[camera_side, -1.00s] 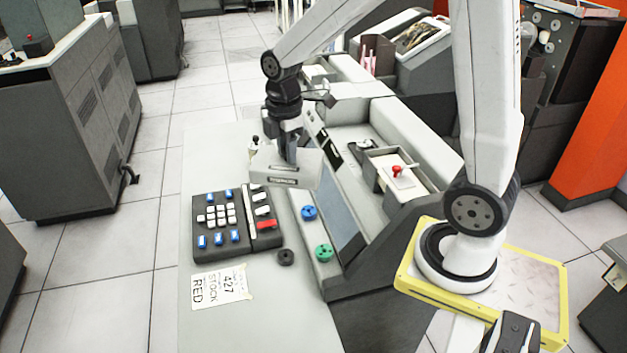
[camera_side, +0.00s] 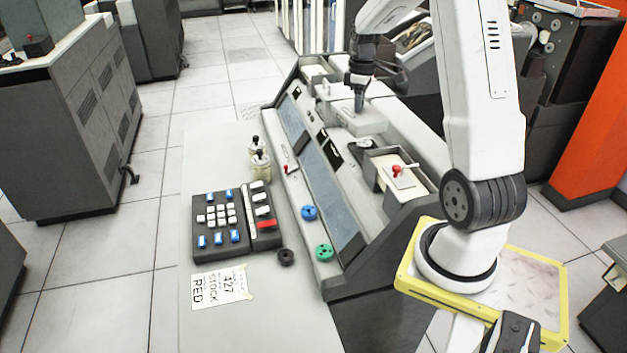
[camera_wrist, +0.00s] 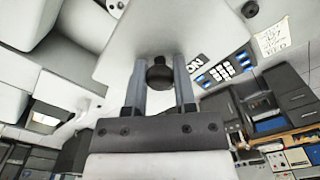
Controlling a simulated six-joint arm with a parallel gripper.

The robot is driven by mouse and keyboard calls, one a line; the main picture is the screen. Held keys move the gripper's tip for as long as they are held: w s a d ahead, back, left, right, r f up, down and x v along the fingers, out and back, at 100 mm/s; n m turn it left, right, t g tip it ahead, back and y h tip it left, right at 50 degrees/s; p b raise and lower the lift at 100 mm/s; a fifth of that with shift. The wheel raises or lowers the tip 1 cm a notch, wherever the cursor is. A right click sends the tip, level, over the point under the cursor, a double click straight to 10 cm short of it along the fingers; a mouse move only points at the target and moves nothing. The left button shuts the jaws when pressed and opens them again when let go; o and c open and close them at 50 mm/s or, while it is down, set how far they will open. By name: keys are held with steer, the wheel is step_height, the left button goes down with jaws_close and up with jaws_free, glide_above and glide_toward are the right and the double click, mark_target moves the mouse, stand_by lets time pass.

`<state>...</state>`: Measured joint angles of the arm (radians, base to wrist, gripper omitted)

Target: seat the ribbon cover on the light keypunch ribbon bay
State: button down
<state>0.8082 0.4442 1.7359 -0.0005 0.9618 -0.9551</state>
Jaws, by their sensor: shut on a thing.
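The ribbon cover (camera_side: 368,125) is a pale grey, box-like lid. My gripper (camera_side: 359,108) is shut on its top and holds it over the light keypunch (camera_side: 420,150), near the back of the machine top. In the wrist view, my gripper (camera_wrist: 160,78) has a finger on each side of the cover's dark round knob (camera_wrist: 160,73), and the pale cover (camera_wrist: 185,30) fills the upper middle. A dark fitting (camera_side: 364,147), possibly part of the ribbon bay, shows just in front of the cover. The cover hides what lies beneath it; contact there cannot be told.
An open box with a red-knobbed lever (camera_side: 397,170) stands right of the cover.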

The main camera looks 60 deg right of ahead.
mark_target(373, 108)
steer(key=shift+m, duration=0.8)
steer(key=s+d+f, duration=0.1)
steer(key=d+f, duration=0.1)
steer(key=s+d+f, duration=0.1)
steer(key=d+f, duration=0.1)
steer(key=shift+s, duration=0.3)
steer(key=shift+f, duration=0.6)
steer(key=shift+f, duration=0.25)
steer(key=shift+f, duration=1.4)
steer(key=shift+f, duration=1.75)
stand_by(1.6)
jaws_free()
stand_by(0.4)
